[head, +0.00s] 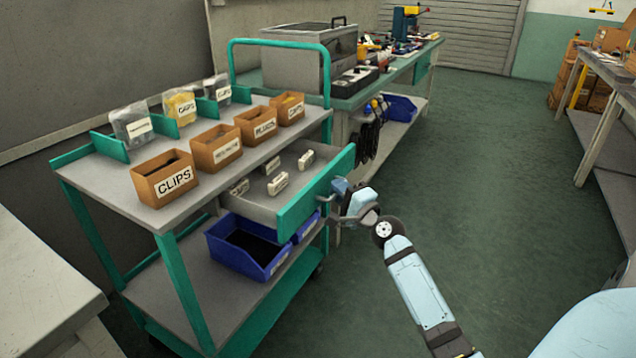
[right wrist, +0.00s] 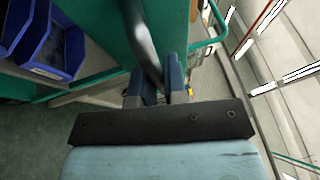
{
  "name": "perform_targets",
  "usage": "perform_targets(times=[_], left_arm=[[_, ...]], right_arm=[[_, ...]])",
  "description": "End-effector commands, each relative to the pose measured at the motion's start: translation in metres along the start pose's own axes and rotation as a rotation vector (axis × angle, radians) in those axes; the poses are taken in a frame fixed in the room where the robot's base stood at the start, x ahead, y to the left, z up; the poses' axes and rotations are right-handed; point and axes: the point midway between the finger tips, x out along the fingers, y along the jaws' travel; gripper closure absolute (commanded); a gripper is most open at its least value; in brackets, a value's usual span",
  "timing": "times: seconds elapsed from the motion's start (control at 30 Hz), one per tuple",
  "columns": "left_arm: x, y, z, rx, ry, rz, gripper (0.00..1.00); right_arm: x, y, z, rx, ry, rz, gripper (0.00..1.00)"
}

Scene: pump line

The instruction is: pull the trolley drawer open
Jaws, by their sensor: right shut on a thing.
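The green and grey trolley (head: 115,180) stands at the left in the head view. Its drawer (head: 250,204) is pulled out to the right, with a green front (head: 312,192) and several small labelled white items (head: 278,183) inside. My right gripper (head: 341,188) is at the drawer front. In the right wrist view, its blue fingers (right wrist: 158,84) are shut on the dark bar handle (right wrist: 143,40) of the drawer. How far the drawer can still travel cannot be seen. My left gripper is not in view.
Open boxes, one labelled CLIPS (head: 166,178), and bagged parts (head: 131,124) stand on the trolley top. Blue bins (head: 250,250) sit on the lower shelf. A workbench (head: 385,75) stands behind. The green floor (head: 470,150) right of the drawer is clear.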

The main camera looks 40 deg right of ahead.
Motion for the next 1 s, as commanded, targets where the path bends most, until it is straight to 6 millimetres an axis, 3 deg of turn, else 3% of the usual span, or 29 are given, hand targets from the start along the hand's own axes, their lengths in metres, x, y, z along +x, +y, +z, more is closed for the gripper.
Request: perform_targets(times=[0.1,0.3,0.77,0.8,0.9,1.0], left_arm=[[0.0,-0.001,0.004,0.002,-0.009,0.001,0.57],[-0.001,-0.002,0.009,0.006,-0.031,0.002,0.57],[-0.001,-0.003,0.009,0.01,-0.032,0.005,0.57],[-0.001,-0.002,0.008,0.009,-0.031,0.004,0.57],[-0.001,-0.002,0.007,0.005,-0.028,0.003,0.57],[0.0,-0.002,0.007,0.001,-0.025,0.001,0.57]], right_arm=[[-0.017,-0.002,-0.006,-0.002,-0.002,0.002,1.0],[-0.034,-0.006,-0.013,-0.001,-0.001,0.001,1.0],[-0.038,-0.007,-0.015,0.0,0.0,0.0,1.0],[-0.037,-0.007,-0.015,0.0,0.0,0.0,0.83],[-0.037,-0.007,-0.015,0.0,0.0,0.0,0.63],[-0.037,-0.007,-0.015,0.0,0.0,0.0,0.63]])
